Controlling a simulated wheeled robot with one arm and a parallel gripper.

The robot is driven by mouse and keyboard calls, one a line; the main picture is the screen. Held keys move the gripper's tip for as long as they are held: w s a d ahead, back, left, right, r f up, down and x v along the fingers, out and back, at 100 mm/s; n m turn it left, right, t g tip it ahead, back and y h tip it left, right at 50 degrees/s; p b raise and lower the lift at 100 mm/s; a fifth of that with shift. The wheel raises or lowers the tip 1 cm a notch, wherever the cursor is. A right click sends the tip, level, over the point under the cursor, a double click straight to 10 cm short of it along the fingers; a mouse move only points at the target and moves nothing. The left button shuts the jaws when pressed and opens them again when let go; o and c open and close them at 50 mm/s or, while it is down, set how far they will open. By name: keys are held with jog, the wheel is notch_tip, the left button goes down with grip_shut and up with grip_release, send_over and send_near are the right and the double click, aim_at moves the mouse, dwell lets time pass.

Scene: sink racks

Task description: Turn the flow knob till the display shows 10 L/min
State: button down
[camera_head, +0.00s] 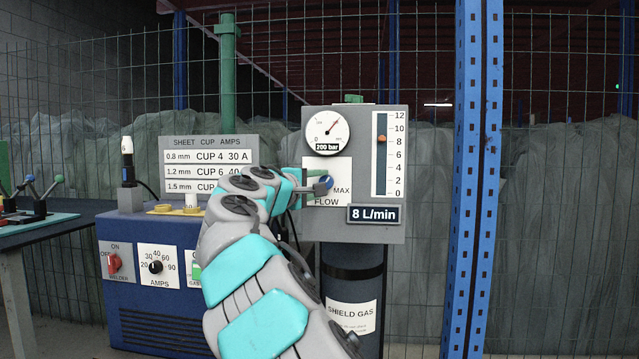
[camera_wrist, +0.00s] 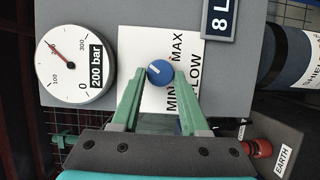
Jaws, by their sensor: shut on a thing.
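The blue flow knob (camera_wrist: 160,72) sits on a white plate marked MIN, MAX and FLOW. In the head view only part of the knob (camera_head: 326,182) shows beside my gripper. My gripper (camera_wrist: 159,77) has its green fingers shut on the knob, one at each side. The knob's white pointer line is visible in the wrist view. The display (camera_head: 375,215) reads 8 L/min. The flow tube (camera_head: 382,150) has its orange float near the 8 mark. My arm hides part of the plate in the head view.
A round pressure gauge (camera_head: 326,132) marked 200 bar is above the knob. The shield gas cylinder (camera_head: 352,285) stands below the panel. The welder (camera_head: 150,270), with red and black knobs, is at left. A blue post (camera_head: 470,180) stands to the right.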

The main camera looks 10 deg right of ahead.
jog(key=shift+d+m+g+y, duration=0.1)
jog(key=shift+m+g+y, duration=0.35)
jog(key=shift+m, duration=0.75)
jog(key=shift+c, duration=2.1)
grip_release()
jog(key=shift+r, duration=0.1)
jog(key=shift+s, duration=0.1)
jog(key=v, duration=0.7)
jog(key=shift+s+a, duration=0.2)
jog(key=shift+a, duration=0.1)
